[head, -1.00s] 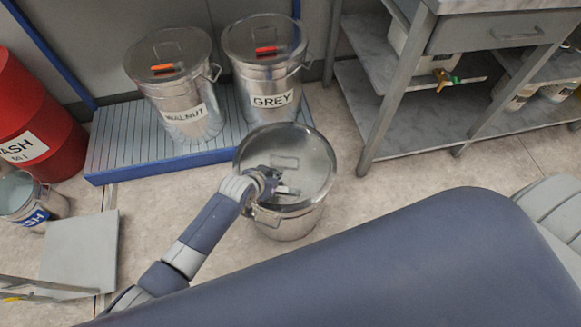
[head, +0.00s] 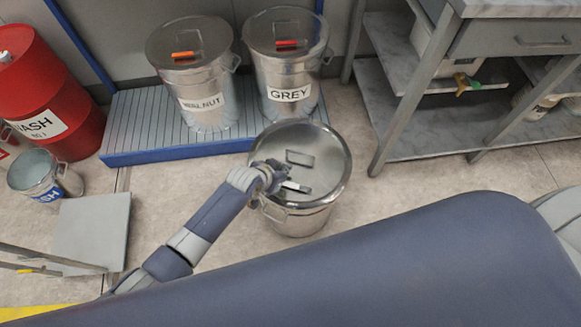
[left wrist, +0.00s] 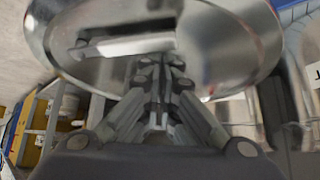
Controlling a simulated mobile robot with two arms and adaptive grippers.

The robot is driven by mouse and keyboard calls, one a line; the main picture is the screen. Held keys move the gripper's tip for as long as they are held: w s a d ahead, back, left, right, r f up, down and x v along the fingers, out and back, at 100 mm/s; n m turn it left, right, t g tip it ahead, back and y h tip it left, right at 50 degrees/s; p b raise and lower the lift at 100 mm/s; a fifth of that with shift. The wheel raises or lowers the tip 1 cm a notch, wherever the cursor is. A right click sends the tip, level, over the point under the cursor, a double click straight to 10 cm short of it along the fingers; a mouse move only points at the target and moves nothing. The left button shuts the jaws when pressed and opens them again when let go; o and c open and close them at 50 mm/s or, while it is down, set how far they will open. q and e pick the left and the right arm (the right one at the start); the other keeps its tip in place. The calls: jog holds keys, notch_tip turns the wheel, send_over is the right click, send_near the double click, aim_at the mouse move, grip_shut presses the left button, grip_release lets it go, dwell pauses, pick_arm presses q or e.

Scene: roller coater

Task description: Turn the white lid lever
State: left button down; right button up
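The white lid lever (head: 297,187) is a short pale bar on the round metal lid (head: 325,165) of an unlabelled can standing on the floor. It also shows in the left wrist view (left wrist: 125,43), lying across the lid just beyond my fingertips. My left gripper (head: 280,180) is at the near left part of the lid, beside the lever. In the left wrist view its fingers (left wrist: 161,66) are close together with nothing seen between them. I cannot tell whether they touch the lever. My right gripper is not in view.
Cans labelled WALNUT (head: 205,103) and GREY (head: 289,94) stand on a blue-edged ribbed platform (head: 150,130) behind. A red drum (head: 45,85) and a small WASH can (head: 45,178) are at left. A metal shelf table (head: 430,120) stands at right.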

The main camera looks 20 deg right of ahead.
pick_arm(q)
jog(key=shift+a+f, duration=0.2)
jog(key=shift+a, duration=0.2)
jog(key=v, duration=0.8)
jog(key=shift+d, duration=0.25)
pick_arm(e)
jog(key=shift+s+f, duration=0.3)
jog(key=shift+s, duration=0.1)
pick_arm(q)
jog(key=shift+r, duration=0.15)
